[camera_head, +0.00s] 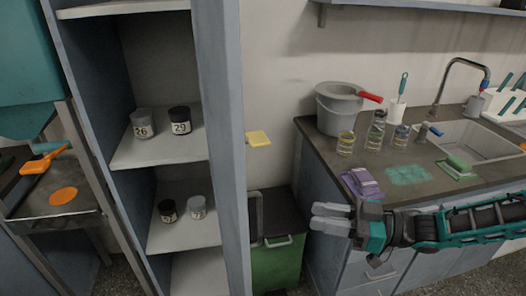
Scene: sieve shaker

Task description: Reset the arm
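My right gripper (331,217) reaches in from the right edge on a black and teal arm, in front of the counter's cabinet doors. Its two grey fingers point left with a gap between them, and nothing shows in the gap. It appears below the purple cloth at the counter's front edge. My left gripper and arm are not in view.
A tall grey-blue shelf (230,150) holds several numbered jars. The counter (420,185) carries a grey pot (338,110), glass jars, a purple cloth (361,183) and a sink (475,142). A green bin (277,264) stands between them. An orange scoop (42,161) lies left.

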